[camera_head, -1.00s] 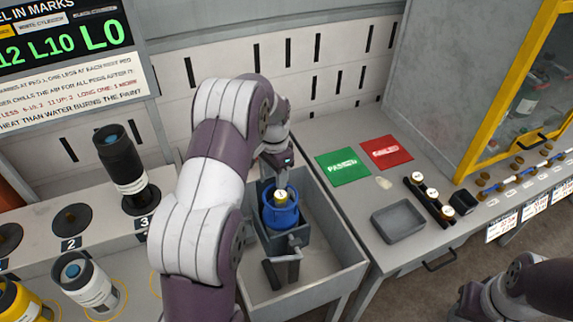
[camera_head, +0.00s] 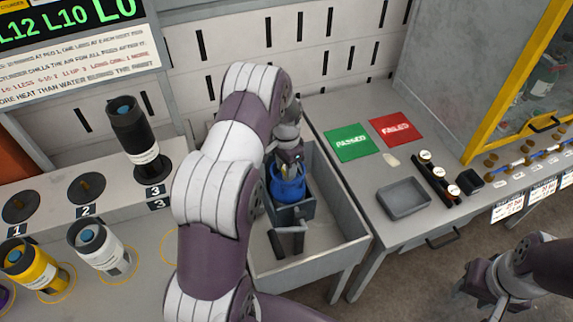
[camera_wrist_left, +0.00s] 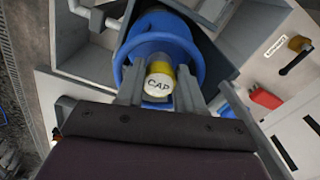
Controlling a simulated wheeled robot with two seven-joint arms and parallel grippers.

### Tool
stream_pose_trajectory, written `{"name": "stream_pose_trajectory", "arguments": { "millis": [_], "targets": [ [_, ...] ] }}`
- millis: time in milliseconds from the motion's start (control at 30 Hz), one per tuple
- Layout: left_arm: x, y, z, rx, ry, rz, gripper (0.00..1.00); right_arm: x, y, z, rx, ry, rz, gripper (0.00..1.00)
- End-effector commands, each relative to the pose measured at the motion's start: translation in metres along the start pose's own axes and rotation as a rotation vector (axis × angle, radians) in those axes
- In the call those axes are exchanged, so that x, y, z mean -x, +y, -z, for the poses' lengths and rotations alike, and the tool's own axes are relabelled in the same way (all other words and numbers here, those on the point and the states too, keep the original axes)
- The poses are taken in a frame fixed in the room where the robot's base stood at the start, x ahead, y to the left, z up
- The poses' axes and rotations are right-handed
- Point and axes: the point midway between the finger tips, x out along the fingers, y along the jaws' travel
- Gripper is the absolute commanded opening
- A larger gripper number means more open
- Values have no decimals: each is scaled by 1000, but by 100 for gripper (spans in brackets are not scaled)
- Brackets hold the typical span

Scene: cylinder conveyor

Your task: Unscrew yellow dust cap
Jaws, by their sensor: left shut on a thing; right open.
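The yellow dust cap shows in the left wrist view (camera_wrist_left: 158,80), with a pale top marked CAP. It sits at the top of a blue cylinder (camera_wrist_left: 160,32) with a raised blue collar around it. The blue cylinder also shows in the head view (camera_head: 288,183), upright in a grey vise (camera_head: 297,211) inside the grey sink-like basin. My left gripper (camera_head: 288,168) reaches down over it. Its fingers are shut on the cap, one on each side, in the left wrist view (camera_wrist_left: 160,92). In the head view the cap is mostly hidden by the fingers. My right gripper (camera_head: 478,293) is open and empty at lower right.
The grey basin (camera_head: 345,245) has free room around the vise. On the table to its right are green PASSED (camera_head: 348,143) and red FAILED (camera_head: 396,130) mats, a grey tray (camera_head: 403,198) and a black rack (camera_head: 437,175). Cylinders stand at left, including a black one (camera_head: 132,135).

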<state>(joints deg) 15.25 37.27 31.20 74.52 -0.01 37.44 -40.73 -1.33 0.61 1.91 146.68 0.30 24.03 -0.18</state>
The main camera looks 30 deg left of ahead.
Motion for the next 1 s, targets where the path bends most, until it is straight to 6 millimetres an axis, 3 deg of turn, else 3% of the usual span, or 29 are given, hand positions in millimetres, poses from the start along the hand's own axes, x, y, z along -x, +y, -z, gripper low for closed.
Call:
{"name": "stream_pose_trajectory", "arguments": {
  "millis": [33,67,100,1000],
  "targets": [
    [2,-1,1,0,2,2,0,0,0,0,0,0,0,43],
    [2,-1,1,0,3,2,43,0,0,0,0,0,0,43],
    [3,-1,1,0,4,3,50,1,0,0,0,0,0,43],
    [-1,2,4,0,5,4,50,0,0,0,0,0,0,43]
  ]
}}
